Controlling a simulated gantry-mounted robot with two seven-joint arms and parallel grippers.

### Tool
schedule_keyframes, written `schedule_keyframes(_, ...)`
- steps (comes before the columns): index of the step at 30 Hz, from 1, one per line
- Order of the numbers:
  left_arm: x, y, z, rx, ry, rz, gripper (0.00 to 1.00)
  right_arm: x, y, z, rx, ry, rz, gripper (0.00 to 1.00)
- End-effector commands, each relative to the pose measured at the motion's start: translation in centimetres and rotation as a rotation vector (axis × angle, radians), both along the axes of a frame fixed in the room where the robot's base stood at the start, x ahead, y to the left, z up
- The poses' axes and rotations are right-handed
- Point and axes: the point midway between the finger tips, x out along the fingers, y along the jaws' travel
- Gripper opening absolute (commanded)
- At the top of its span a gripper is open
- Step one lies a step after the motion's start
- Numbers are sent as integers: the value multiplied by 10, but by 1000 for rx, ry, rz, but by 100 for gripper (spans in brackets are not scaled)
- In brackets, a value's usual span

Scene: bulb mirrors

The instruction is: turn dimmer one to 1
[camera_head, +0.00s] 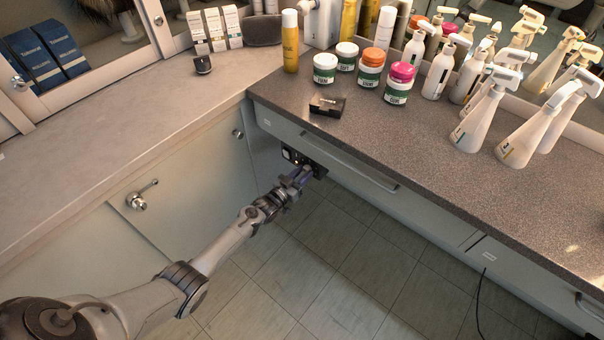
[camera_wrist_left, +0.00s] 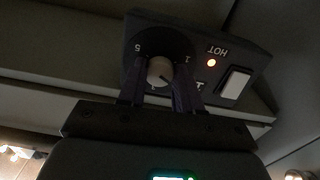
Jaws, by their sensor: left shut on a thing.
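The dimmer is a dark box (camera_head: 320,171) under the front edge of the counter, partly hidden by my gripper in the head view. In the left wrist view its dark panel (camera_wrist_left: 142,28) carries a pale round knob (camera_wrist_left: 159,69), with a 5 at upper left and a 1 at right. My left gripper (camera_head: 300,176) is shut on the knob, one finger on each side. The knob's exact setting is unclear. My right gripper is not in view.
The speckled countertop (camera_head: 430,170) overhangs a drawer front with a bar handle (camera_head: 350,165). A black box (camera_head: 327,105), several jars and spray bottles (camera_head: 490,110) stand on it. A cabinet knob handle (camera_head: 138,201) is left of my arm.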

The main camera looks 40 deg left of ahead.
Motion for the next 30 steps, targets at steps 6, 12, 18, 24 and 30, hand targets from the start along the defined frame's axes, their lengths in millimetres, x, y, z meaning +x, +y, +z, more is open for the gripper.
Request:
schedule_keyframes(6, -1, -1, -1, -208, 7, 2, 4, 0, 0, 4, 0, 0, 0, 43)
schedule_keyframes(12, 0, -1, -1, -398, 8, 2, 4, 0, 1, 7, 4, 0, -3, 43)
schedule_keyframes(18, -1, -2, -1, -587, 10, 2, 4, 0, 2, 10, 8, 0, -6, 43)
schedule_keyframes(24, 0, -2, 0, -756, 12, 1, 4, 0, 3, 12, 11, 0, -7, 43)
schedule_keyframes(30, -1, -3, 0, -886, 13, 2, 4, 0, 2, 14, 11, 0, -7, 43)
